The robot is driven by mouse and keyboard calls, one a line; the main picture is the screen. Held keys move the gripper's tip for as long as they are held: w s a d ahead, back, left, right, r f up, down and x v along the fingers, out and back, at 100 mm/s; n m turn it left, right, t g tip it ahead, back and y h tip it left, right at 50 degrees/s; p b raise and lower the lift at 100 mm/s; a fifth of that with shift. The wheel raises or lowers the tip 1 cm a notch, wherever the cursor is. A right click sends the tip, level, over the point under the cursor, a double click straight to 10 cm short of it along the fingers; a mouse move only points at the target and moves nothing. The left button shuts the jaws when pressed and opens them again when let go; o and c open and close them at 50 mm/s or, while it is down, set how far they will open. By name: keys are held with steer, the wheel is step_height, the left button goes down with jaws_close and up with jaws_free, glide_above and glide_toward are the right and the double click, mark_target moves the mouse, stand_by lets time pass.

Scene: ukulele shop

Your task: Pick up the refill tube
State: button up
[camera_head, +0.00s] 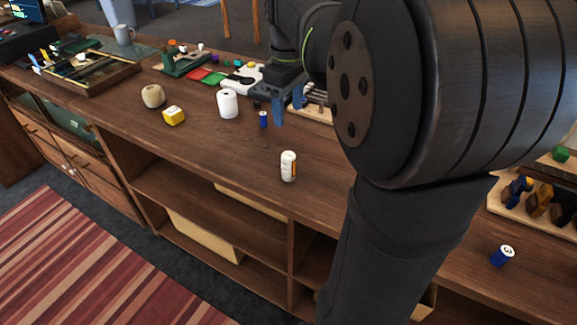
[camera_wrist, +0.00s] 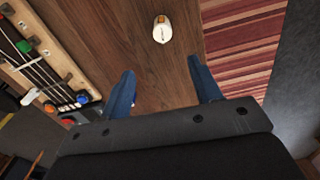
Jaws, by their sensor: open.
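A small white cylinder with an orange label (camera_head: 288,166), which looks like the refill tube, stands upright near the front edge of the wooden counter. It also shows in the wrist view (camera_wrist: 162,30), beyond and between my fingertips, with nothing touching it. My gripper (camera_head: 288,108) points down over the counter, farther back than the tube. Its two blue fingers are apart and empty, and both show in the wrist view (camera_wrist: 160,72).
A blue cylinder (camera_head: 263,119), a white roll (camera_head: 228,104), a yellow block (camera_head: 173,116) and a beige round object (camera_head: 153,96) stand left of my gripper. A stringed wooden rack (camera_wrist: 45,60) lies beside it. Another blue cylinder (camera_head: 502,256) is at right. Counter around the tube is clear.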

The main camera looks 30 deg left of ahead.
mark_target(288, 164)
step_height(288, 164, down, 12)
steer(key=shift+r, duration=0.15)
steer(key=f, duration=0.4)
steer(key=shift+s+d, duration=0.2)
steer(key=shift+s, duration=0.15)
steer(key=shift+f, duration=0.65)
steer(key=c, duration=1.1)
